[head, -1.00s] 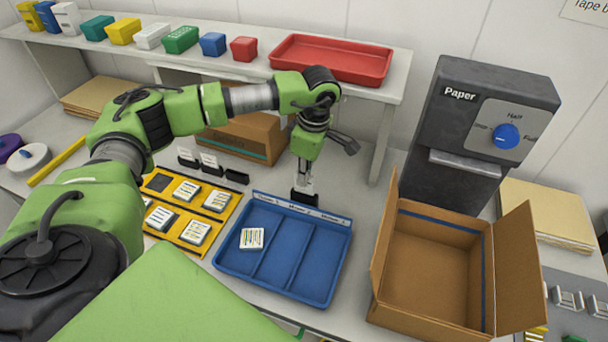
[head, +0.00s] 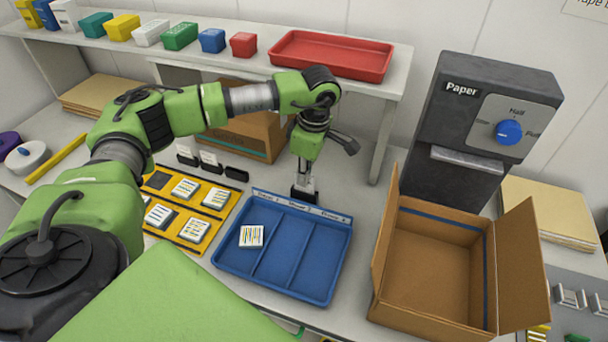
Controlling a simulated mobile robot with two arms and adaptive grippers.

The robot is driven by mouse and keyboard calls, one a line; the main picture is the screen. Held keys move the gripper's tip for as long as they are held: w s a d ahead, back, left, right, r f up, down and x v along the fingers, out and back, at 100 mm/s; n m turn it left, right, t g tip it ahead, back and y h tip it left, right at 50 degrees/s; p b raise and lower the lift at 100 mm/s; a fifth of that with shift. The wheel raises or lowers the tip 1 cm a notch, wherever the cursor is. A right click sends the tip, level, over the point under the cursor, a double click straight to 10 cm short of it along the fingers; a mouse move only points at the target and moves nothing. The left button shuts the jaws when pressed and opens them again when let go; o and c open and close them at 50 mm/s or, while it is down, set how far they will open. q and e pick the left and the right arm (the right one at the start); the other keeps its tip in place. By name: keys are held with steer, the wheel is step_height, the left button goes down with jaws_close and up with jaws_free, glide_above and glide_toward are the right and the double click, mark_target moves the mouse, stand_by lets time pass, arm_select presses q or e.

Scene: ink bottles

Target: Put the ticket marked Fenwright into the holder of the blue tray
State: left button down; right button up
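The blue tray (head: 318,283) lies on the table, with three compartments and small labels along its back rim. One white striped block (head: 251,236) lies in its left compartment. My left gripper (head: 304,186) points down just behind the tray's back rim, at a small black holder (head: 304,195). A pale sliver shows between the fingers and the holder; I cannot tell whether it is a ticket or a finger. Two black holders with white tickets stand left of it, one (head: 187,157) and another (head: 210,162); their writing is unreadable. A third black holder (head: 237,174) looks empty. My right gripper is out of view.
A yellow rack (head: 192,231) with several striped blocks lies left of the tray. An open cardboard box (head: 437,262) stands close on the right, before the dark Paper dispenser (head: 470,125). Another box (head: 243,133) stands behind my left arm. A red tray (head: 331,55) is on the shelf.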

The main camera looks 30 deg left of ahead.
arm_select(q)
steer(key=shift+f+b, duration=0.55)
steer(key=shift+f, duration=0.15)
steer(key=c, duration=2.2)
jaws_free()
steer(key=shift+r, duration=0.25)
steer(key=r, duration=0.3)
steer(key=d+r, duration=0.1)
steer(key=r, duration=0.7)
steer(key=shift+w+d+r, duration=0.2)
steer(key=shift+d+r, duration=0.05)
